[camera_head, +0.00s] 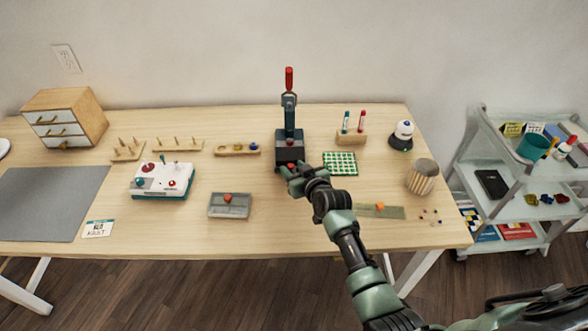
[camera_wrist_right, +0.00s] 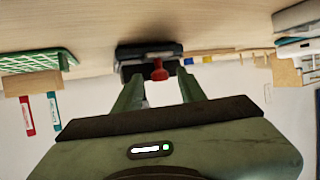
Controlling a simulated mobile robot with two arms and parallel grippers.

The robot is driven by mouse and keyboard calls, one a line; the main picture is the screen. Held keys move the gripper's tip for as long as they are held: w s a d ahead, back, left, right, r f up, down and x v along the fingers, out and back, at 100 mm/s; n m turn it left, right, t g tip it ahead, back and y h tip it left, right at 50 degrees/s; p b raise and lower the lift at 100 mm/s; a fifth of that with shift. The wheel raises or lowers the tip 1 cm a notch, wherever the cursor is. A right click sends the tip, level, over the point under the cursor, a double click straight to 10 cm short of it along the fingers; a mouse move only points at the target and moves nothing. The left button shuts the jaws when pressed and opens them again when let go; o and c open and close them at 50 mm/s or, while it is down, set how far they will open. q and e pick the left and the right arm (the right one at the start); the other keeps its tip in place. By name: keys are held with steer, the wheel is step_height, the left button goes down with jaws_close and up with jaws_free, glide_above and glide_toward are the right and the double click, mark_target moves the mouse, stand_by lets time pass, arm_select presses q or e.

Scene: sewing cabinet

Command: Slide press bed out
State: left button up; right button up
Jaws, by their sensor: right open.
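The dark grey press (camera_head: 290,146) stands upright near the back middle of the table, with a red-tipped lever (camera_head: 289,78) on top. In the wrist view the press (camera_wrist_right: 150,50) appears upside down, with a red knob (camera_wrist_right: 158,70) on its front. My right gripper (camera_head: 288,172) is at the front of the press. In the wrist view its open fingers (camera_wrist_right: 160,90) lie to either side of the red knob, with visible gaps. I cannot tell how far the fingertips reach past the knob. The press bed is mostly hidden by the gripper in the head view. My left gripper is not in view.
A grey box with a red knob (camera_head: 230,205) lies front left.

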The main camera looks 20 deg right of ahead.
jaws_close()
stand_by(1.4)
